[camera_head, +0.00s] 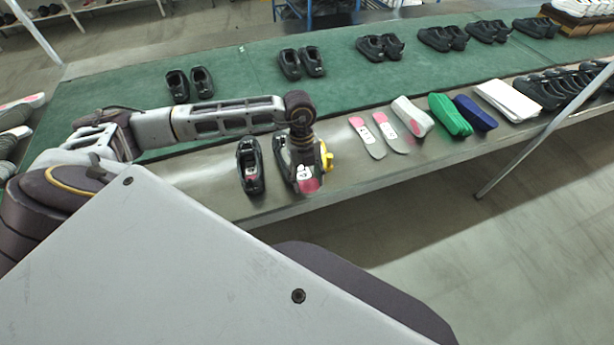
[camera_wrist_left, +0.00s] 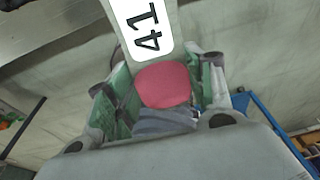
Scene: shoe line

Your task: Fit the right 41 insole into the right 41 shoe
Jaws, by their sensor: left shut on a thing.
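My left gripper (camera_head: 308,178) is shut on an insole, and its arm reaches in from the left. The insole shows a white label reading 41 (camera_wrist_left: 150,30) and a pink patch in the left wrist view; in the head view its pink end (camera_head: 309,185) shows below the gripper. Two black shoes stand side by side at the bench's front. The left one (camera_head: 250,178) is clear to see. The other (camera_head: 281,158) is partly hidden behind the gripper. I cannot tell whether the insole touches it. My right gripper is out of view.
Two loose insoles (camera_head: 367,138) with pink ends lie to the right of the gripper on the metal bench (camera_head: 345,185). Beyond are stacks of green (camera_head: 450,115), blue and white pieces and several black shoes. Pairs of shoes stand on the green belt (camera_head: 235,85) behind.

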